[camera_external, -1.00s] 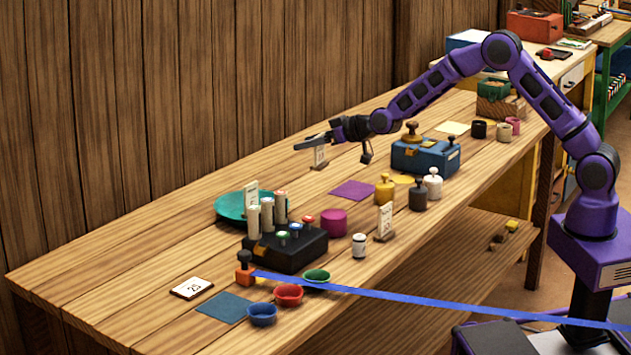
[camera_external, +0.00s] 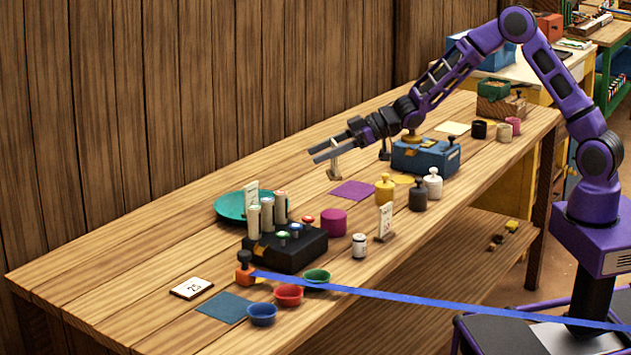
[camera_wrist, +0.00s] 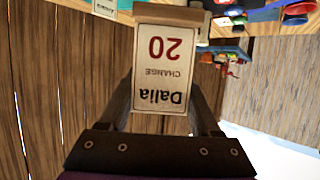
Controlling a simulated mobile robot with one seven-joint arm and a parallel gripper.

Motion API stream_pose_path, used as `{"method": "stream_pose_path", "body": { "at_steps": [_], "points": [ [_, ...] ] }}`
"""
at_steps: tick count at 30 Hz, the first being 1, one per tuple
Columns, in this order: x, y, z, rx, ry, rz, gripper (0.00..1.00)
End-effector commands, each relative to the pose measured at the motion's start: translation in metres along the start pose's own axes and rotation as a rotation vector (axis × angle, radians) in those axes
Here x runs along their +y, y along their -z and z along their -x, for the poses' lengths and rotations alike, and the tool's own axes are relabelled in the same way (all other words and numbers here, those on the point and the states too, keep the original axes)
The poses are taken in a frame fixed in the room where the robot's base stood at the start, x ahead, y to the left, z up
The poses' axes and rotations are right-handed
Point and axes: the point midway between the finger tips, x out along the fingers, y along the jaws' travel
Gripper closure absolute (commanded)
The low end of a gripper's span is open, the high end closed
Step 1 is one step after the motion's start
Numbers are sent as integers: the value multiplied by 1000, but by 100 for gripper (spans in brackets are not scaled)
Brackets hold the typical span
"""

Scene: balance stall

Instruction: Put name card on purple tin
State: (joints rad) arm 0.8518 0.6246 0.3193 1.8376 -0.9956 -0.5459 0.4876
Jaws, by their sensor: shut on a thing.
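The name card (camera_external: 335,162) is a small cream plate on a wooden foot, seen nearly edge-on in the external view. In the wrist view the card (camera_wrist: 165,70) reads "Dalia", "CHANGE", "20" upside down. My gripper (camera_external: 315,154) is shut on it, with a finger at each side of the card. The card hangs above the table behind the purple mat; its exact height is hard to tell. The purple tin (camera_external: 333,222) is a short magenta cylinder, right of the black block, nearer the camera than my gripper. Its top looks bare. I cannot pick it out in the wrist view.
A purple mat (camera_external: 353,190) lies near the held card. A black block (camera_external: 287,248) with upright tubes stands left of the tin. A white jar (camera_external: 359,246) and another standing card (camera_external: 385,221) are to its right. A blue box (camera_external: 425,158) stands right of my gripper.

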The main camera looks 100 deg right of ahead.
Motion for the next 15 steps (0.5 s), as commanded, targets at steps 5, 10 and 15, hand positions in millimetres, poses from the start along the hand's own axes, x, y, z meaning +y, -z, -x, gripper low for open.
{"method": "stream_pose_path", "body": {
  "at_steps": [5,10,15],
  "points": [
    [-2,-36,-15,-3,3,-3,91],
    [0,-49,-20,-1,1,-1,91],
    [0,-67,-28,-3,0,-3,91]
  ]
}}
